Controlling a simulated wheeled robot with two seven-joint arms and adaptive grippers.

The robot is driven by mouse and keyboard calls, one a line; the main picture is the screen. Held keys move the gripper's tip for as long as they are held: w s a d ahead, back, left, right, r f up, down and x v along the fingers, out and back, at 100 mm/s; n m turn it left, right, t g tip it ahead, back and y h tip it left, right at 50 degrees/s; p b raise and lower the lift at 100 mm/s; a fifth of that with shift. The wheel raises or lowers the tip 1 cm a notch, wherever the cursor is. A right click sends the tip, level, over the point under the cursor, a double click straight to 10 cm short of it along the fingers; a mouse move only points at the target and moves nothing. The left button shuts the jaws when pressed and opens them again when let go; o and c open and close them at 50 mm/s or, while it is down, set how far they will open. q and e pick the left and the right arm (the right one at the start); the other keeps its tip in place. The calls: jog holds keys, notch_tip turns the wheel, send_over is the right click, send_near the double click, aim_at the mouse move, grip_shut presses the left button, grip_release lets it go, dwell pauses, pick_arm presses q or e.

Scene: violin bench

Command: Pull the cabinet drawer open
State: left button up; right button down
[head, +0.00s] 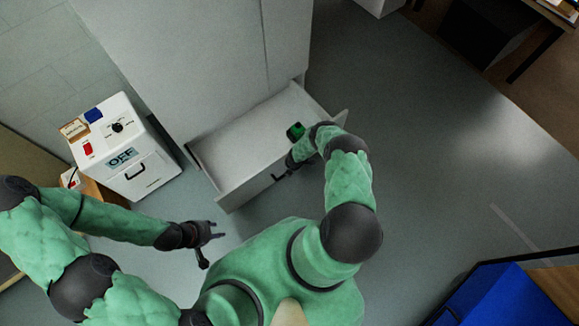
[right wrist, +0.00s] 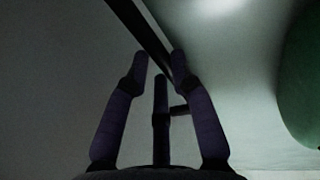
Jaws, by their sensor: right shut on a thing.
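The tall white cabinet (head: 190,60) stands at the top of the head view. A dark bar handle (head: 281,175) sits on the drawer front. My right gripper (head: 290,164) is at this handle, partly hidden by its own arm. In the right wrist view, its fingers (right wrist: 160,65) are closed around the dark handle bar (right wrist: 145,30). My left gripper (head: 210,240) is empty, with fingers spread, left of my body and apart from the drawer.
A white box (head: 127,165) with a label reading OFF, a knob and a red switch stands left of the cabinet. A blue object (head: 500,300) is at the bottom right. The grey floor (head: 420,130) right of the drawer is clear.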

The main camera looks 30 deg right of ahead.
jog(key=shift+s, duration=0.35)
jog(key=c, duration=1.1)
grip_release()
jog(key=shift+f, duration=0.1)
jog(key=shift+o, duration=0.2)
jog(key=shift+w, duration=0.1)
jog(key=shift+d+r, duration=0.1)
jog(key=shift+r, duration=0.5)
notch_tip(320, 180, up, 11)
jog(key=s, duration=0.2)
jog(key=shift+s+f, duration=0.15)
